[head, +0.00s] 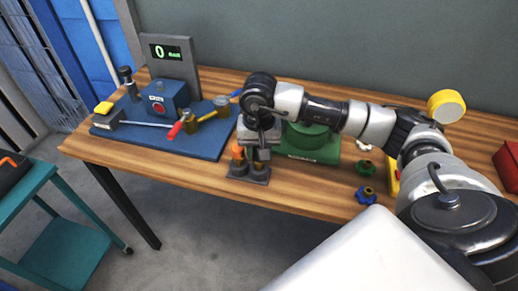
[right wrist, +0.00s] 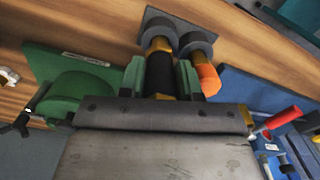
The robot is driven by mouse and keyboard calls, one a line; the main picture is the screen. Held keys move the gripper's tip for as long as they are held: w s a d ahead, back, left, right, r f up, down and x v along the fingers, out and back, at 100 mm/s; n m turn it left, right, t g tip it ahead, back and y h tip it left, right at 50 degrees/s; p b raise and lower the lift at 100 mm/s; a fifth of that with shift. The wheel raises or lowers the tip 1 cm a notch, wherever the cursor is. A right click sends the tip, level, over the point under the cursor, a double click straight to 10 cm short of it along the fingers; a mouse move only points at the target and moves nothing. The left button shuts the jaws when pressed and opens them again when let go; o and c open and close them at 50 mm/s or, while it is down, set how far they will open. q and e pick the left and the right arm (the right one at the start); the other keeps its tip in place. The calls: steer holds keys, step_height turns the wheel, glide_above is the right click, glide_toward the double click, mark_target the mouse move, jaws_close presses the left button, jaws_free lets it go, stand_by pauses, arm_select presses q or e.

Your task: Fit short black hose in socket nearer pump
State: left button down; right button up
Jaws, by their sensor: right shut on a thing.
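My right gripper (right wrist: 160,80) is shut on the short black hose (right wrist: 159,72), which has brass ends. The hose's far end meets one grey cup of a small stand (right wrist: 150,14); I cannot tell if it is fully seated. An orange hose (right wrist: 208,79) stands in the other cup, and also shows in the head view (head: 238,153). In the head view my right gripper (head: 262,153) is over the stand, largely hiding the black hose. The blue pump box (head: 168,99) is on a blue plate (head: 208,145), with brass fittings (head: 190,123) to its right. The left gripper is out of view.
A gauge panel (head: 171,56) reading 0 stands behind the pump. A red-handled lever (head: 175,130) lies across the blue plate. A green unit (head: 312,142) stands right of the stand. Blue (head: 366,194) and green (head: 364,166) knobs lie farther right. The table's front edge is close.

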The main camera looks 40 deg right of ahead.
stand_by(0.4)
steer(key=o, duration=1.1)
step_height(320, 180, up, 11)
steer(key=shift+f+b, duration=0.1)
steer(key=shift+b, duration=1)
